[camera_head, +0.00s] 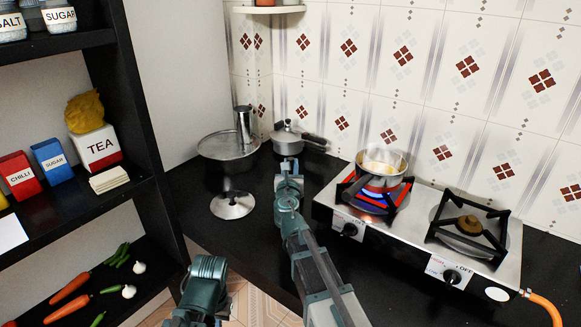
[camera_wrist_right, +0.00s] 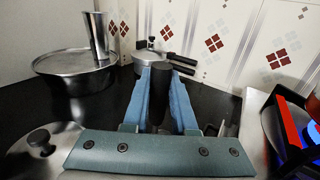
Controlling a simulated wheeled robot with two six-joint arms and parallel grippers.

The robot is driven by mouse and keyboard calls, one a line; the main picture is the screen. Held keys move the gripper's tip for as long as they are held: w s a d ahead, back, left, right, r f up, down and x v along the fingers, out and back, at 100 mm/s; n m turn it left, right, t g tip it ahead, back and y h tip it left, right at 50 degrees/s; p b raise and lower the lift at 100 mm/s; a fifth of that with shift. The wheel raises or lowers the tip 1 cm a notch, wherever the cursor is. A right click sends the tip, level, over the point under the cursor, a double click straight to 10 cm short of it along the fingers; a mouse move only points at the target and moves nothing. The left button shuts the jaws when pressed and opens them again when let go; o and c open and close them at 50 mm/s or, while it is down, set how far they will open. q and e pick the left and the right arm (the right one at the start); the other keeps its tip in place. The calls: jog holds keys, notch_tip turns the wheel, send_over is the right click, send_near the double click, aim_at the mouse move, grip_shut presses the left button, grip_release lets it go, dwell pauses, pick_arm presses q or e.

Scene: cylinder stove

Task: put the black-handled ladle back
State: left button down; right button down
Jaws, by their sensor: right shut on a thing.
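My right gripper (camera_head: 288,172) is over the black counter, left of the stove; it also shows in the right wrist view (camera_wrist_right: 160,88). Its blue fingers are shut on a dark upright piece, which looks like the black handle of the ladle (camera_wrist_right: 159,92). The fingers and palm hide most of the ladle, and I cannot make out its bowl. In the head view the ladle cannot be told apart from the gripper. Part of my left arm shows at the bottom left, but its fingers do not show.
A steel pot with a tall cup (camera_head: 228,145) and a pressure cooker (camera_head: 290,139) stand behind my gripper. A loose lid (camera_head: 232,206) lies to its left. A saucepan (camera_head: 380,165) sits on the stove's lit left burner. A shelf (camera_head: 150,190) stands at left.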

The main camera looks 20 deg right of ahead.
jog(key=c, duration=0.7)
grip_release()
jog(key=shift+f, duration=0.1)
jog(key=shift+r, duration=0.25)
jog(key=v, duration=1.2)
